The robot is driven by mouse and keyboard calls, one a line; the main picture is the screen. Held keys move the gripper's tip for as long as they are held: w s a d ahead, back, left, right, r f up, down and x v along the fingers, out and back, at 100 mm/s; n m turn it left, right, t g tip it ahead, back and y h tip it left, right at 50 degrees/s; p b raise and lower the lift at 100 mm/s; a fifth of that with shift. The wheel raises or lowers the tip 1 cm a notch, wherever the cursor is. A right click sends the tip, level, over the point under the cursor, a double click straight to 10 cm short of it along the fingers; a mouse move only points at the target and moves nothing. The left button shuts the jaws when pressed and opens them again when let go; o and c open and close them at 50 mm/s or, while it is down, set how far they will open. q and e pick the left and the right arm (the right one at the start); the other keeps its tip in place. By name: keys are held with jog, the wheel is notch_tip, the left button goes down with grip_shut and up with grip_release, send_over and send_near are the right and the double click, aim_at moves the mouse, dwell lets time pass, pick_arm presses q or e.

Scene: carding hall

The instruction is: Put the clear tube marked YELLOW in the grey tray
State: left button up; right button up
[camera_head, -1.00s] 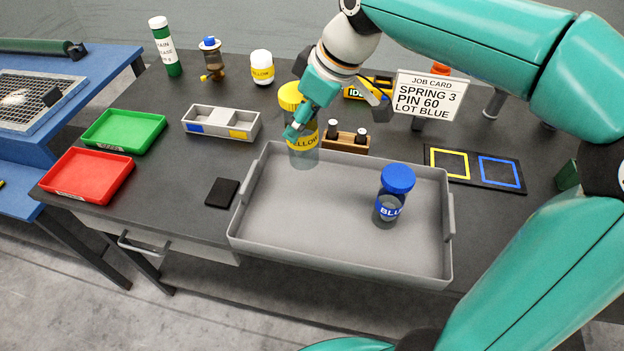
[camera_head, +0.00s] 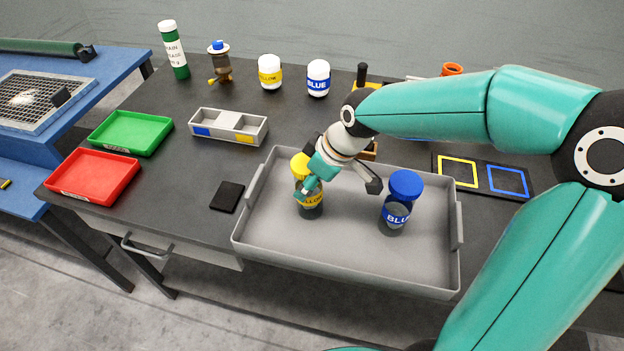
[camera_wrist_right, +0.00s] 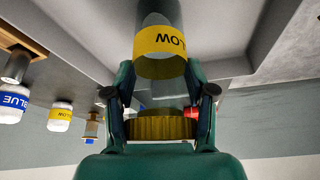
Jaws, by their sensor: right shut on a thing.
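The clear tube marked YELLOW (camera_head: 312,200) has a yellow lid and yellow band and stands upright inside the left part of the grey tray (camera_head: 345,268). My right gripper (camera_head: 313,178) is shut on it near the lid. The right wrist view shows the tube (camera_wrist_right: 160,40) between both fingers of the gripper (camera_wrist_right: 161,95), with the lid close to the palm. I cannot tell whether the tube's base touches the tray floor. A clear tube marked BLUE (camera_head: 400,203) with a blue lid stands to the right in the same tray. My left gripper is not in view.
A divided grey box (camera_head: 228,127), green tray (camera_head: 131,133) and red tray (camera_head: 94,177) lie to the left. White YELLOW (camera_head: 270,72) and BLUE (camera_head: 318,78) jars stand behind. A dark board with yellow and blue squares (camera_head: 482,177) lies right of the tray.

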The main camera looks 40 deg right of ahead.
jog(key=o, duration=1.5)
jog(key=shift+c, duration=0.2)
jog(key=v, duration=1.2)
